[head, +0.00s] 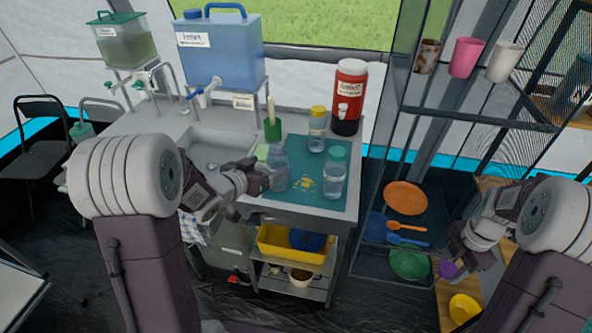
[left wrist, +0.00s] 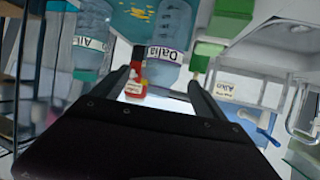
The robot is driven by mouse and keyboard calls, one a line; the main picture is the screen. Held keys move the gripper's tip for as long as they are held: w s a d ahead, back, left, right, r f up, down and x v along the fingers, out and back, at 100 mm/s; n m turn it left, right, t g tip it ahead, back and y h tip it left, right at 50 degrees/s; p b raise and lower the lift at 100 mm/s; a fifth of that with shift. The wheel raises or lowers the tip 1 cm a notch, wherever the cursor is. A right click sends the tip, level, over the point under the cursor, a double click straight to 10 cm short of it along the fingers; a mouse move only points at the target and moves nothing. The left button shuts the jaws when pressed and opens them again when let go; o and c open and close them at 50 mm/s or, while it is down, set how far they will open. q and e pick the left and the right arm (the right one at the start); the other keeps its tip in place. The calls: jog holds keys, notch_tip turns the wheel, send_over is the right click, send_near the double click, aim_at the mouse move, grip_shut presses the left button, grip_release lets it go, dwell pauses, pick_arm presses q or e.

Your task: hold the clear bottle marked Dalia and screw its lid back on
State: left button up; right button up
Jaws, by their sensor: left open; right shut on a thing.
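The clear bottle marked Dalia (left wrist: 172,27) stands upright on the worktop; its label reads in the left wrist view. In the head view I take it to be the bottle (head: 279,168) with no lid showing. My left gripper (head: 262,181) is open just left of this bottle, pointing at it; in the left wrist view the bottle is beyond the spread fingers, and contact cannot be told. My right gripper (head: 453,263) is shut on a small purple thing, apparently the lid (head: 447,270), low at the right in front of the shelf, far from the bottle.
A teal-lidded bottle (head: 335,175) and a yellow-lidded bottle (head: 317,127) stand close right on the teal mat (head: 309,203). A green cup (head: 272,131), pale green block (head: 262,152) and red jug (head: 348,97) stand behind. The sink (head: 215,147) is left. Shelves (head: 405,205) stand right.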

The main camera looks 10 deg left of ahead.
aim_at(273, 163)
pick_arm(q)
jog(key=x, duration=0.5)
jog(key=shift+w+f, duration=0.2)
jog(key=shift+w, duration=0.15)
pick_arm(e)
jog(key=shift+f, duration=0.3)
pick_arm(q)
jog(key=x, duration=0.5)
jog(key=shift+a+f, duration=0.2)
jog(key=shift+f, duration=0.1)
pick_arm(e)
jog(key=shift+w, duration=0.1)
pick_arm(q)
jog(key=shift+c, duration=0.3)
